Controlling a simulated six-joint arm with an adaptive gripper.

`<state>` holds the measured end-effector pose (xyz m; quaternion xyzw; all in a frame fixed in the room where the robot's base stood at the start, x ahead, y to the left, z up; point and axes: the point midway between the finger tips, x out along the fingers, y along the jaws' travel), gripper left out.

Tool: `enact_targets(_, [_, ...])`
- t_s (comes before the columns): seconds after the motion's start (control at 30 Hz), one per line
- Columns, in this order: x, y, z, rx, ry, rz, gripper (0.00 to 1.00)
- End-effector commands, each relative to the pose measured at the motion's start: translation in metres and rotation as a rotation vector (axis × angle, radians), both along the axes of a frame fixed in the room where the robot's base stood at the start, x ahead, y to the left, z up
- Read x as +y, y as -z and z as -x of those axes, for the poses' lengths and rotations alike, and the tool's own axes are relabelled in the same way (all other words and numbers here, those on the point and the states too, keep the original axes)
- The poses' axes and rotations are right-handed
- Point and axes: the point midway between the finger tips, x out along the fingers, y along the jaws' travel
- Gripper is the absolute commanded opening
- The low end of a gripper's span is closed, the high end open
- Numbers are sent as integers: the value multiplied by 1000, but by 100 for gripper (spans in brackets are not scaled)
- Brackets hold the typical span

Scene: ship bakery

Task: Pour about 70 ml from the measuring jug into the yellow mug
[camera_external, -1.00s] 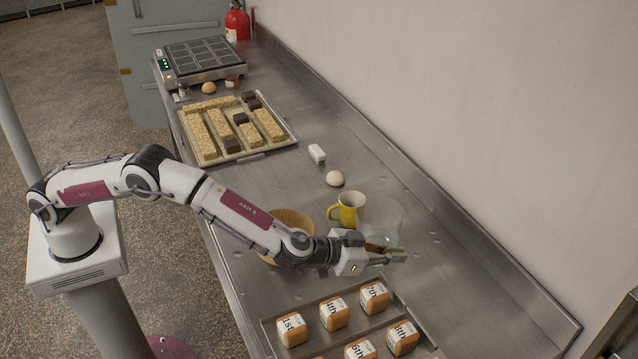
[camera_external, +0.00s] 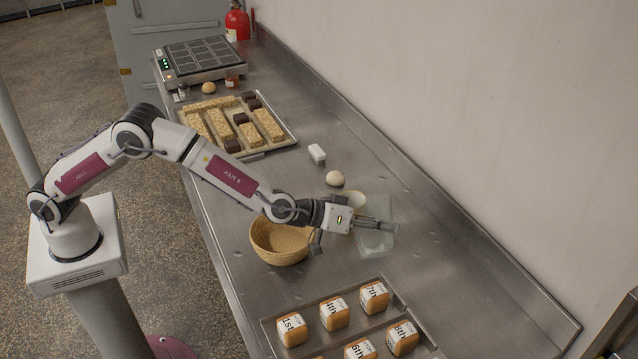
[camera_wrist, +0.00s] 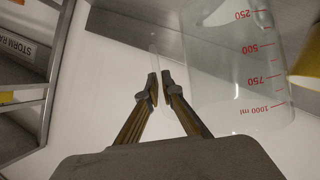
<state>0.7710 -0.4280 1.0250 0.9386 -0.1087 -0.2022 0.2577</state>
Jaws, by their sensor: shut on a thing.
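The clear measuring jug (camera_external: 374,242) has red marks up to 1000 ml, readable in the wrist view (camera_wrist: 230,85). My gripper (camera_external: 390,227) is shut on the jug's clear handle (camera_wrist: 154,55); its fingertips (camera_wrist: 161,90) meet there in the wrist view. The yellow mug (camera_external: 353,199) stands just behind my gripper, mostly hidden, with its pale rim and inside showing. A yellow part of it shows at the right edge of the wrist view (camera_wrist: 306,86), close beside the jug. The liquid level and the jug's exact tilt cannot be told.
A wicker basket (camera_external: 281,243) sits under my wrist. A white egg-like ball (camera_external: 335,179) and a small white block (camera_external: 317,154) lie behind the mug. A tray of labelled loaves (camera_external: 410,330) is in front. The counter to the right is clear.

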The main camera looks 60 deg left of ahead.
Motion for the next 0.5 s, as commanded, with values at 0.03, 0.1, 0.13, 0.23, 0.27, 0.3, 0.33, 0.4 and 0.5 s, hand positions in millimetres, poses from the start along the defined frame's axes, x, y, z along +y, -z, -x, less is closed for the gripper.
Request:
enact_targets(0.03, [6,-4,-2,-2,-2,22,0])
enact_targets(0.1, [10,-6,-2,4,0,59,0])
enact_targets(0.13, [12,-12,-2,5,-1,86,0])
enact_targets(0.23, [21,-25,-3,13,-1,165,0])
enact_targets(0.27, [23,-29,-3,16,0,187,0])
enact_targets(0.3, [25,-34,-3,21,0,218,0])
enact_targets(0.33, [27,-37,-4,22,-1,241,0])
enact_targets(0.4, [32,-45,-4,29,0,296,0])
enact_targets(0.5, [39,-54,-5,39,1,374,0])
